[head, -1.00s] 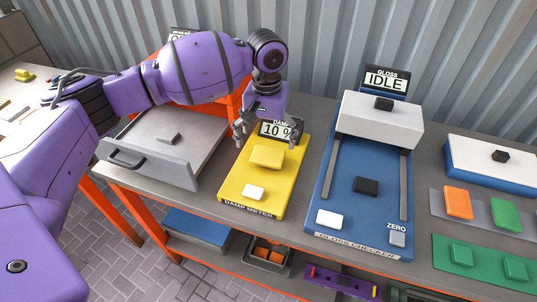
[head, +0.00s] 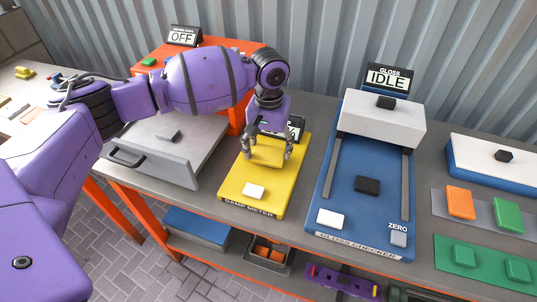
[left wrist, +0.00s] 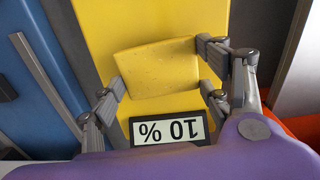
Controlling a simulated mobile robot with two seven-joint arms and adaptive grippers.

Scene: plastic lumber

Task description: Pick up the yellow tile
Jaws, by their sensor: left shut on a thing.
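The yellow tile (head: 266,152) is on the yellow damp meter (head: 234,187) in the head view. My left gripper (head: 267,153) reaches down over the meter from behind, with a finger on either side of the tile, and is shut on it. In the left wrist view the tile (left wrist: 157,66) lies between the fingers, tilted a little in the picture. I cannot tell whether it still touches the meter. The damp meter's display (left wrist: 168,130) reads 10 %. My right gripper is not in view.
A white button (head: 254,191) is on the meter's front. The blue gloss checker (head: 345,217) stands to the right, its display (head: 387,79) reading IDLE. A grey drawer unit (head: 165,165) is to the left. Orange (head: 459,201) and green tiles (head: 507,214) lie at the far right.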

